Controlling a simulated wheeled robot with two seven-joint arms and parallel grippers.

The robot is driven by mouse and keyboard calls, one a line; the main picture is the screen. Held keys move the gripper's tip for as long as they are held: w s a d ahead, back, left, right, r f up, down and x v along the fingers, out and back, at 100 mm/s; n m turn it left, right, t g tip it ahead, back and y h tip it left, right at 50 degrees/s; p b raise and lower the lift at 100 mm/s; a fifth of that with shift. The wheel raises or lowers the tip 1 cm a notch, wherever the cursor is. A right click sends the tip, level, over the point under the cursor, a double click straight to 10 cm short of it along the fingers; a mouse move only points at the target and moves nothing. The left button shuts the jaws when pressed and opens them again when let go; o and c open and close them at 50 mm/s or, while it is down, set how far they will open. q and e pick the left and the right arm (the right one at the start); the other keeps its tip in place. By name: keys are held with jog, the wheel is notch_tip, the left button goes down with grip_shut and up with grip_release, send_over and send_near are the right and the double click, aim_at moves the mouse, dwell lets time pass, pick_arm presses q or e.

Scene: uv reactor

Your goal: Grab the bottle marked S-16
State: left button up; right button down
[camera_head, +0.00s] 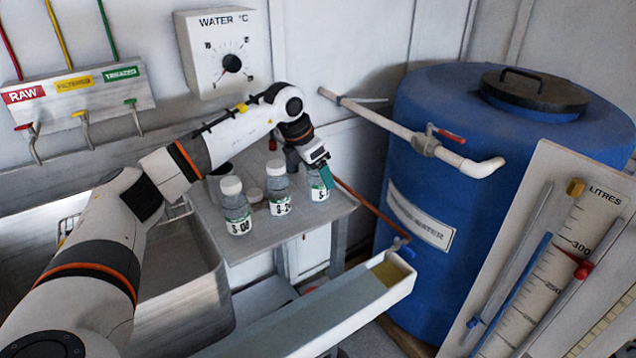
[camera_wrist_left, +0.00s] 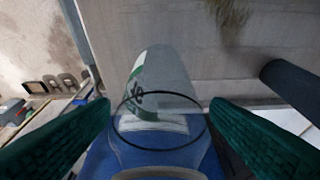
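Three clear bottles with white caps and labels stand on a grey shelf (camera_head: 290,233). The left one, bottle S-09 (camera_head: 238,212), and the middle one, whose label starts "S-2" (camera_head: 280,195), are free. The right bottle (camera_head: 319,193) shows only "S-" on its label; the rest is hidden. My left gripper (camera_head: 322,174) is at this right bottle's top. In the left wrist view a clear bottle with a green and white label (camera_wrist_left: 150,95) lies between the green fingers (camera_wrist_left: 160,106), which look apart with thin gaps beside it. My right gripper is out of view.
A blue water barrel (camera_head: 440,150) with a pipe and tap (camera_head: 430,142) stands to the right. A sink basin (camera_head: 180,290) is left of the shelf, and a pale trough (camera_head: 310,320) runs in front. A litre gauge board (camera_head: 560,260) stands at the right.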

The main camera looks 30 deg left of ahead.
pick_arm(q)
jog(key=c, duration=1)
